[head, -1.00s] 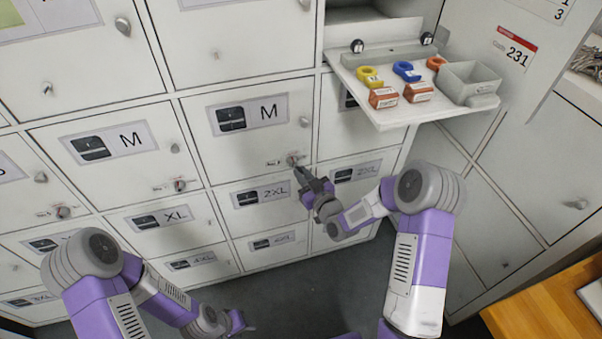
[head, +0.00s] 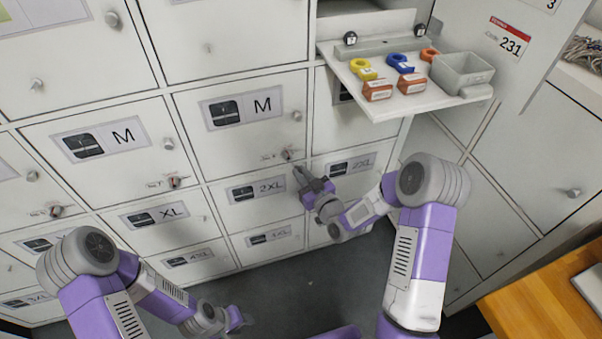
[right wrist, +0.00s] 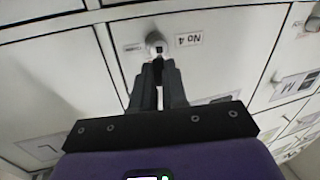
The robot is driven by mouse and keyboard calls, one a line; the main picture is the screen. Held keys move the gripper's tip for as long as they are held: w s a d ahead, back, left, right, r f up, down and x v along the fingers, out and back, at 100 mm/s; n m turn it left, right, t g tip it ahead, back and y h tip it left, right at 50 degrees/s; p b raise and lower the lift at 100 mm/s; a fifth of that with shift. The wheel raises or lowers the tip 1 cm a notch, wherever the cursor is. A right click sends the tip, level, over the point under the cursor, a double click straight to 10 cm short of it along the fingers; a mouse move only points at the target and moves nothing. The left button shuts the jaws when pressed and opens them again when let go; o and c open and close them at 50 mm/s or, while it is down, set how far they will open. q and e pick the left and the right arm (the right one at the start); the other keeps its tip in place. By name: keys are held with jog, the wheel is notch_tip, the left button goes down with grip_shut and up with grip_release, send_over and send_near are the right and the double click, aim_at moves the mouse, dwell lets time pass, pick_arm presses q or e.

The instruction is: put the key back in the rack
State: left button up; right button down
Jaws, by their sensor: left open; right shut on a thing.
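My right gripper (head: 299,174) is at the lower right corner of the middle M locker door, just below its lock (head: 288,154). In the right wrist view its fingers (right wrist: 159,76) are shut on a small, dark, thin piece, seemingly the key (right wrist: 158,66). Its tip points at the round lock (right wrist: 155,42), beside an upside-down "No 4" label. I cannot tell whether the tip touches the lock. My left gripper (head: 238,320) is open and empty, low over the floor. I cannot pick out a key rack with certainty.
A fold-down shelf (head: 400,104) juts out at the upper right, above my right forearm. It bears yellow (head: 362,68), blue (head: 400,63) and orange rings, small orange boxes (head: 377,90) and a grey bin (head: 462,73). A wooden table (head: 540,300) stands at the lower right.

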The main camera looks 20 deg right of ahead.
jog(key=shift+s+d, duration=0.15)
jog(key=shift+s, duration=0.55)
dwell(0.4)
jog(key=s+r+m+h+p, duration=0.3)
jog(key=s+r+h+p, duration=0.1)
jog(key=s+p, duration=0.3)
jog(key=shift+a+r+t+h+p, duration=0.3)
jog(key=shift+r+p, duration=0.3)
jog(key=shift+p, duration=0.5)
jog(key=shift+w, duration=0.1)
